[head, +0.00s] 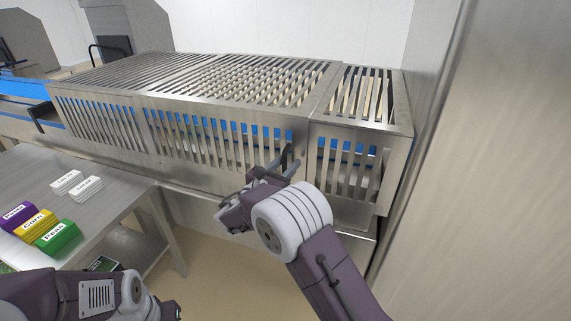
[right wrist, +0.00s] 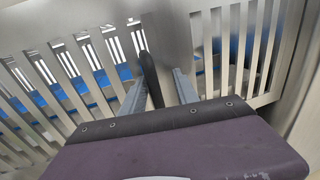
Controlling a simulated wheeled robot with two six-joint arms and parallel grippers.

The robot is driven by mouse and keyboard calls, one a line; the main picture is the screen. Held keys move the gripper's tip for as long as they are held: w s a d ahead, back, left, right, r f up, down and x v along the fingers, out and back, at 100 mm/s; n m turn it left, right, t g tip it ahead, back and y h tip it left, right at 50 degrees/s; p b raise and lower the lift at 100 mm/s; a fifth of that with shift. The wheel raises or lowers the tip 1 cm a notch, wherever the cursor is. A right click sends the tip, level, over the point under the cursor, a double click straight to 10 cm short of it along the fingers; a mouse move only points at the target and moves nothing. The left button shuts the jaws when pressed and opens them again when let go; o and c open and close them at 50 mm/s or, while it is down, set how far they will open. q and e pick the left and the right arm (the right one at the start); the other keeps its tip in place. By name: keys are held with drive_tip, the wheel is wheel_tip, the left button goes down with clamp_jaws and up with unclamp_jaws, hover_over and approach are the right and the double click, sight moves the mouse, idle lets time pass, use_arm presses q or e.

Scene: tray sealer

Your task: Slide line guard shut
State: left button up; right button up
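The line guard (head: 225,92) is a slatted metal cover over the line, with a dark upright handle (head: 287,158) on its front near the right end. The handle also shows in the right wrist view (right wrist: 150,78). A shorter slatted section (head: 399,118) stands at its right. My right gripper (head: 277,166) is at the handle. In the right wrist view its two grey fingers (right wrist: 160,88) are spread, one on each side of the handle, with gaps visible. My left arm shows at the lower left, but its fingers are out of view.
A steel table (head: 103,205) at the left holds purple, yellow and green label stacks and white ones. A blue conveyor (head: 22,90) enters at the far left. A tall metal wall (head: 490,170) closes the right side. Tan floor shows between table and machine.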

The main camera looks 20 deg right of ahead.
drive_tip(key=shift+a, duration=0.25)
drive_tip(key=v, duration=0.8)
drive_tip(key=shift+s, duration=0.4)
drive_tip(key=shift+a+r, duration=0.1)
drive_tip(key=shift+a, duration=0.05)
